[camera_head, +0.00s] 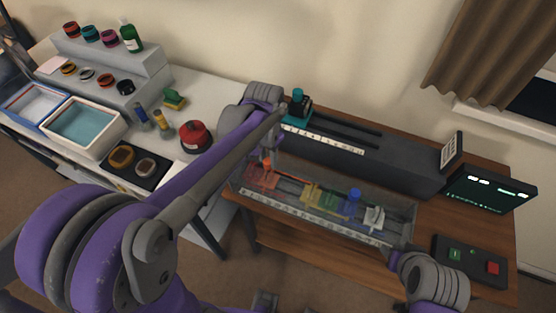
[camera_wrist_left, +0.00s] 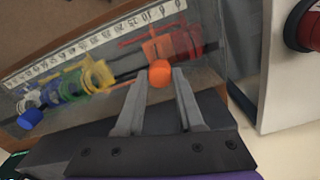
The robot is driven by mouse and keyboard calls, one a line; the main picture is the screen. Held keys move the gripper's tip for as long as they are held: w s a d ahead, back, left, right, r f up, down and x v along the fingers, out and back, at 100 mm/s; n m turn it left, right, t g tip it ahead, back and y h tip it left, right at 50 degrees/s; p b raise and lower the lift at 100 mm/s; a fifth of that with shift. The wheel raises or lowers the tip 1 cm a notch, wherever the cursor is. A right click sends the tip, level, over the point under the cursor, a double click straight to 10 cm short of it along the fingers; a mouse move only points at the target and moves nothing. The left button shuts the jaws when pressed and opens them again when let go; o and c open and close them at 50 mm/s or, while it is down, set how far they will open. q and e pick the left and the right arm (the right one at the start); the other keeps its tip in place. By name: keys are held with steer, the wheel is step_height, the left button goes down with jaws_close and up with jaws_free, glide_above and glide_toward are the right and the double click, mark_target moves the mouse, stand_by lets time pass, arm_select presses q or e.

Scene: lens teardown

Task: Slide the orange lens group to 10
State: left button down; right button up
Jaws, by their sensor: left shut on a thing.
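The orange lens group (camera_wrist_left: 160,48) sits on the rail in the clear-walled trough, towards the low-number end of the white scale (camera_wrist_left: 105,38). It also shows in the head view (camera_head: 260,176) at the trough's left end. Its exact scale reading cannot be told. My left gripper (camera_head: 267,156) reaches down to it from above. In the left wrist view, the gripper's fingers (camera_wrist_left: 160,80) are shut on the group's orange knob (camera_wrist_left: 160,72). My right arm shows at the lower right, but its fingers do not.
Yellow (camera_head: 312,193), blue (camera_head: 351,204) and white (camera_head: 374,218) lens groups stand farther right along the trough (camera_head: 300,218). A dark bench with a second scale (camera_head: 325,140) lies behind. A monitor (camera_head: 490,190) and a button box (camera_head: 470,260) stand at right.

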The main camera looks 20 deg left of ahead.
arm_select(q)
steer(key=shift+a, duration=0.15)
steer(key=c, duration=0.5)
jaws_free()
steer(key=shift+a, duration=0.15)
steer(key=shift+r, duration=0.35)
step_height(320, 180, up, 10)
steer(key=shift+r+p, duration=0.1)
steer(key=shift+p, duration=0.3)
steer(key=s+f+n+t, duration=0.1)
steer(key=s+f+t, duration=0.1)
steer(key=s+f, duration=0.1)
steer(key=s+d+f+n+t, duration=0.1)
steer(key=s+f, duration=0.2)
steer(key=s, duration=0.3)
steer(key=s+d+f+n+t, duration=0.1)
steer(key=s+f+t, duration=0.1)
steer(key=s+f, duration=0.1)
steer(key=shift+s+d+f+t, duration=0.1)
steer(key=shift+s+t, duration=0.05)
steer(key=shift+s, duration=0.3)
steer(key=shift+s+d+t, duration=0.1)
steer(key=shift+s+t, duration=0.05)
steer(key=shift+s, duration=0.3)
